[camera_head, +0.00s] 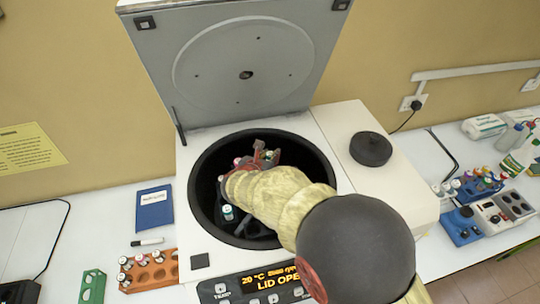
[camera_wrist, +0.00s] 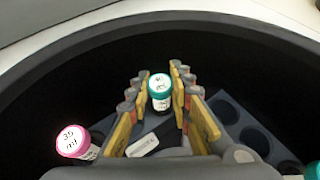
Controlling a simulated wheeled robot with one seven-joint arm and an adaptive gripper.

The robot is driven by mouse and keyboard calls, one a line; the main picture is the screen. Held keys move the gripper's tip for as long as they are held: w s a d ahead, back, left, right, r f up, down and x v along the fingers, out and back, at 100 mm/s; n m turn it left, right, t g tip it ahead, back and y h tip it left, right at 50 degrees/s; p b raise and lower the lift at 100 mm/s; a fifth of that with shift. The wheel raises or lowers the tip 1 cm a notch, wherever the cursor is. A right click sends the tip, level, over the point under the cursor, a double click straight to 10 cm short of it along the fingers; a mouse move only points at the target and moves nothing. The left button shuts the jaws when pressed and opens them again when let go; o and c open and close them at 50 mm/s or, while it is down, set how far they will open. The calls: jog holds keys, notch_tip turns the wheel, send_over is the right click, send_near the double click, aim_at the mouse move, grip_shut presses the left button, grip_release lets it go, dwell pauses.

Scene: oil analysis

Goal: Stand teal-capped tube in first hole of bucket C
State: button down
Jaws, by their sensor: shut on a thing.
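In the wrist view, a teal-capped tube (camera_wrist: 160,86) with a white-labelled cap top sits between the fingers of my gripper (camera_wrist: 160,100), which is shut on it. My gripper is inside the black bowl of the open centrifuge (camera_head: 330,165). Grey bucket holes (camera_wrist: 257,138) show to the right of the fingers, and they look empty. Bucket letters cannot be read. The lower body of the held tube is mostly hidden. In the head view, my arm covers much of the bowl, and a tube with a teal cap (camera_head: 227,212) shows left of the arm.
A pink-capped tube (camera_wrist: 73,141) stands left of the fingers; another teal cap (camera_wrist: 314,170) is at the lower right corner. The bowl wall (camera_wrist: 60,75) surrounds my gripper. The lid (camera_head: 245,60) stands open behind. An orange rack (camera_head: 150,272) with several tubes is outside, at left.

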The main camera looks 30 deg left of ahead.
jog(key=shift+f, duration=0.2)
jog(key=c, duration=1.6)
grip_release()
jog(key=shift+r, duration=0.1)
jog(key=shift+s+r, duration=0.15)
jog(key=shift+r, duration=0.15)
jog(key=v, duration=1.1)
jog(key=shift+s+d+r, duration=0.1)
jog(key=shift+s+d, duration=0.1)
jog(key=shift+s, duration=0.15)
